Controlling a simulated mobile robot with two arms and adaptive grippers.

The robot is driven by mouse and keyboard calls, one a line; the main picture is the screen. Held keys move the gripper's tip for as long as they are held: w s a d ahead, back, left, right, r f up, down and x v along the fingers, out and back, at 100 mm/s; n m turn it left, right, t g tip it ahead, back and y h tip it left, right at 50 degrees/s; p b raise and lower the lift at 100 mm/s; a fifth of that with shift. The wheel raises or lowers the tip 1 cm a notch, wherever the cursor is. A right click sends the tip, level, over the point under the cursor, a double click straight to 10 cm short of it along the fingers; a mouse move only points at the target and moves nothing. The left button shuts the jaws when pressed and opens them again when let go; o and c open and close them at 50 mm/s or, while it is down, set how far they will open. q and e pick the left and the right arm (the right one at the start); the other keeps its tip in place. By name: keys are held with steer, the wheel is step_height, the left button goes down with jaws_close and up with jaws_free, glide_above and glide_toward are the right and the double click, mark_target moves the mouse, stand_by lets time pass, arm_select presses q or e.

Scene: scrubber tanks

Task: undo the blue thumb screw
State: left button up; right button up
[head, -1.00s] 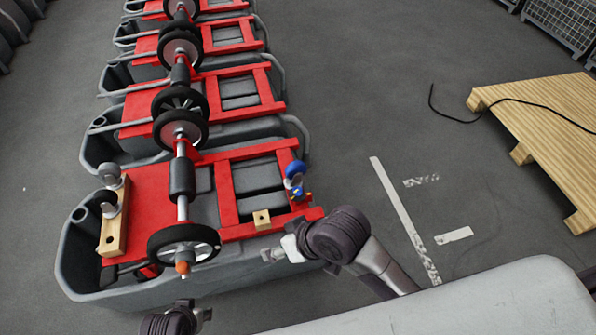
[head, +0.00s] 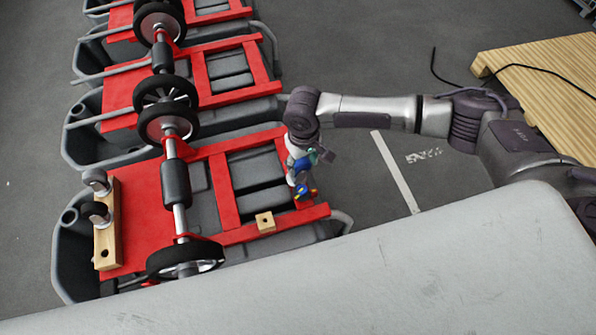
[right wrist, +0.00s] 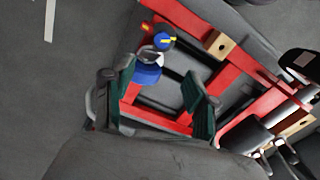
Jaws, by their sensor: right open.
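A blue knob (head: 299,164), likely the blue thumb screw, is at the right end of the nearest red frame, partly hidden by my right gripper. A smaller blue part with a yellow mark (head: 302,190) is just below it. My right gripper (head: 307,157) is over the knob from above. In the right wrist view, my right gripper (right wrist: 163,84) is open, with green pads. The blue knob (right wrist: 147,74) shows between the fingers, close to the left one; contact is unclear. The yellow-marked blue part (right wrist: 163,40) shows beyond it. My left gripper is out of view.
The red frame (head: 140,205) sits on a grey tank (head: 65,255) with a wheeled axle (head: 176,185). A wooden block (head: 265,222) is near the knob. More tanks stand behind. A wooden pallet (head: 545,75) lies at right; floor between is clear.

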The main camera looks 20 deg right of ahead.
mark_target(303, 189)
steer(key=f, duration=0.4)
steer(key=f+b, duration=0.1)
steer(key=f, duration=0.8)
steer(key=shift+s+f+b, duration=0.15)
steer(key=shift+s+b, duration=0.2)
jaws_close()
